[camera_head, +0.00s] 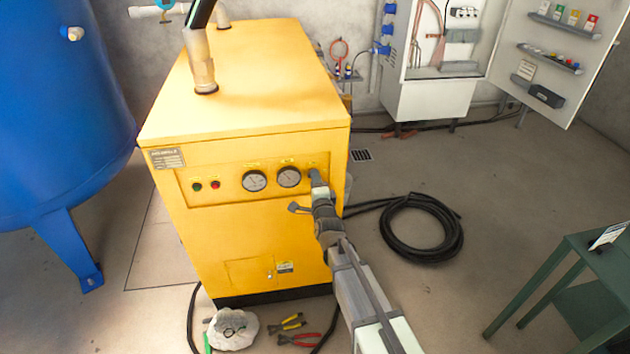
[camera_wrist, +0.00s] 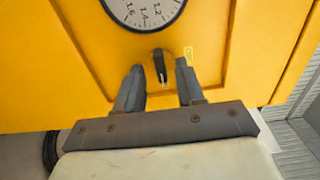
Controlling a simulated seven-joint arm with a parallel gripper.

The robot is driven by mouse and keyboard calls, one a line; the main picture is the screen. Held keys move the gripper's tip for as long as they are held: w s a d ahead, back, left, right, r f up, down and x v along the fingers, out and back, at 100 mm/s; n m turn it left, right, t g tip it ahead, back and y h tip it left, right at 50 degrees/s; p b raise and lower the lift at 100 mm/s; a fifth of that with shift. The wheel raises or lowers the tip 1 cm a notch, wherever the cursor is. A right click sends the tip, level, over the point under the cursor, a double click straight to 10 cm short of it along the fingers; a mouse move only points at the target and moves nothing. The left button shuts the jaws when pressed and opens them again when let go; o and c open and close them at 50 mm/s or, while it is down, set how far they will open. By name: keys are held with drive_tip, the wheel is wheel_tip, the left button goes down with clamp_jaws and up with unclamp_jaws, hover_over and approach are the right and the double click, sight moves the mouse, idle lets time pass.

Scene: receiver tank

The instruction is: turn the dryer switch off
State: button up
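The dryer is a large yellow cabinet (camera_head: 245,235) with a front panel holding two round gauges and small green and red lamps. In the wrist view the dryer switch (camera_wrist: 160,66), a small dark lever-like knob, stands nearly upright on the yellow panel below a gauge. A small yellow label is just right of it. My gripper (camera_wrist: 159,68) is open, with one finger on each side of the switch and visible gaps. In the head view my gripper (camera_head: 317,178) is at the panel's right end and hides the switch. Contact with the panel cannot be told.
A blue tank (camera_head: 60,110) stands at left. A pipe (camera_head: 200,65) rises from the dryer's top. A black hose coil (camera_head: 420,228) lies on the floor at right, near a green table (camera_head: 590,270). Pliers (camera_head: 292,325) and a pale rag-like lump (camera_head: 232,330) lie in front.

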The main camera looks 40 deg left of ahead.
drive_tip(key=shift+w+a, duration=0.3)
drive_tip(key=shift+c, duration=0.4)
clamp_jaws()
